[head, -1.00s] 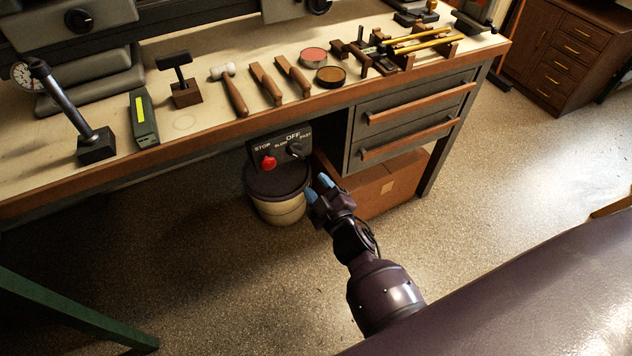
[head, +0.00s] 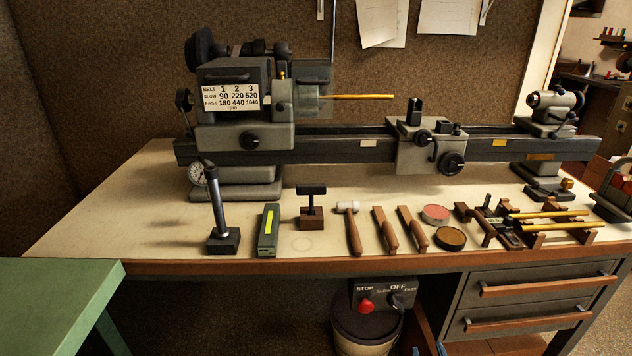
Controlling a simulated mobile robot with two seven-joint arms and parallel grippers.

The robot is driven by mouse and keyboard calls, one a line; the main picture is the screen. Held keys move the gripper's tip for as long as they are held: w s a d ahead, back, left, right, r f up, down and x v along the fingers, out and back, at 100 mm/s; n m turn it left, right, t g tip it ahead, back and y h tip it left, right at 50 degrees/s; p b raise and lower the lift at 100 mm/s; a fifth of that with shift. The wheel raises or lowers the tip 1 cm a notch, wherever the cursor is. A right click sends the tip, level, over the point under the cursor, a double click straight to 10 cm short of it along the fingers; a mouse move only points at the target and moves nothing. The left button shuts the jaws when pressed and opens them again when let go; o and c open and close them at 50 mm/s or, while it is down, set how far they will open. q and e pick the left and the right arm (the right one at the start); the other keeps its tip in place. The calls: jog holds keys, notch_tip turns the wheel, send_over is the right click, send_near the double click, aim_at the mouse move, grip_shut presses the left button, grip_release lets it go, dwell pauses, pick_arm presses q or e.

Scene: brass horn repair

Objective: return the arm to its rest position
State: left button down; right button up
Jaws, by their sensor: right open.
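My right gripper (head: 428,350) shows only at the bottom edge of the head view, as two blue fingertips with a gap between them. It is open, with nothing visible between the fingertips. It is low in front of the bench, below the switch box (head: 384,294) with its red stop button and speed knob. The rest of my right arm is below the picture. My left gripper is not in view.
The bench (head: 110,225) carries a lathe (head: 330,148) holding a brass rod. Hand tools, including a mallet (head: 353,232), line its front edge. A bin (head: 366,335) stands under the switch box, left of the drawers (head: 545,285). A green table (head: 60,295) is at left.

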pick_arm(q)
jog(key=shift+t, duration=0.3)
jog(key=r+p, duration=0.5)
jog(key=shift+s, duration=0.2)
pick_arm(e)
jog(key=s+d+m+g, duration=0.1)
jog(key=s+d+g, duration=0.1)
jog(key=s, duration=1)
jog(key=s+d+g+y, duration=0.1)
jog(key=s+d+g, duration=0.1)
jog(key=s, duration=1)
jog(key=shift+s+m+g, duration=0.3)
jog(key=shift+m+g, duration=0.1)
jog(key=shift+g, duration=0.1)
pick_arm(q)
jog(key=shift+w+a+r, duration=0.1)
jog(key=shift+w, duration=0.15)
pick_arm(e)
jog(key=shift+f, duration=0.15)
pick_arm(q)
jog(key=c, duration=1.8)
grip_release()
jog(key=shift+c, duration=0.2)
